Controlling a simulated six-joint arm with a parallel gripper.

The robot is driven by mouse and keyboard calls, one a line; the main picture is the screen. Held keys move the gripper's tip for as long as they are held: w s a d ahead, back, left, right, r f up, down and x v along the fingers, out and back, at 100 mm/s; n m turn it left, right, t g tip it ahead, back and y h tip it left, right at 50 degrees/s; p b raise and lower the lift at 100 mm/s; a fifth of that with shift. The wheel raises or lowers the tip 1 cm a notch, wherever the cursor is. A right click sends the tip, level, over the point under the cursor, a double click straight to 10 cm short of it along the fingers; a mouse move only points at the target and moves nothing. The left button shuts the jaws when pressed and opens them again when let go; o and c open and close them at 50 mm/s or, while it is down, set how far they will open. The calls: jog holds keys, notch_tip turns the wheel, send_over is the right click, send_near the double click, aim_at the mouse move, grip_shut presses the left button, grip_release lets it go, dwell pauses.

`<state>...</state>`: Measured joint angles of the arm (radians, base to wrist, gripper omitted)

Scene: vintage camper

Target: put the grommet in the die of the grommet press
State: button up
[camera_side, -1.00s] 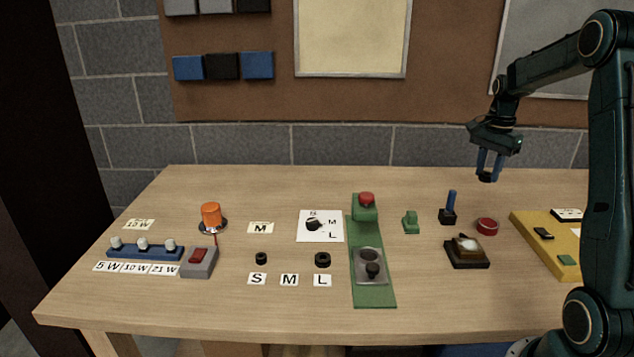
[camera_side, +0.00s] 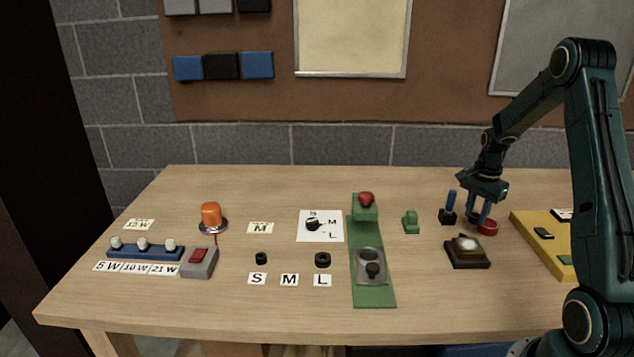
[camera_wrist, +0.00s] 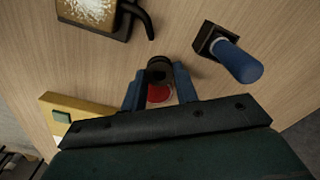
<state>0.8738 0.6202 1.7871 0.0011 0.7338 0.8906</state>
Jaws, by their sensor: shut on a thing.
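My gripper (camera_side: 478,217) is low at the right of the table, beside and partly in front of a round red dish (camera_side: 489,228). In the wrist view, its blue fingers are shut on a dark ring-shaped grommet (camera_wrist: 160,69). The red dish shows behind it (camera_wrist: 159,94); I cannot tell whether they touch. The grommet press (camera_side: 374,296) has a green base, a red knob (camera_side: 366,198) and a grey plate with round dark parts, where the die seems to be. Two other dark rings stand near the S label (camera_side: 261,258) and the L label (camera_side: 322,260).
A blue-handled tool in a black base (camera_side: 448,210) stands just left of my gripper. A dark box with a pale top (camera_side: 467,250) lies in front, and a yellow board (camera_side: 548,245) lies to the right. A small green block (camera_side: 411,222) stands towards the press.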

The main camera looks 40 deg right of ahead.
aim_at(476, 215)
jog(key=shift+f, duration=2.1)
jog(key=shift+f, duration=0.15)
jog(key=o, duration=0.9)
jog(key=shift+o, duration=0.2)
notch_tip(476, 215, up, 12)
jog(key=shift+f, duration=0.25)
jog(key=shift+r, duration=0.45)
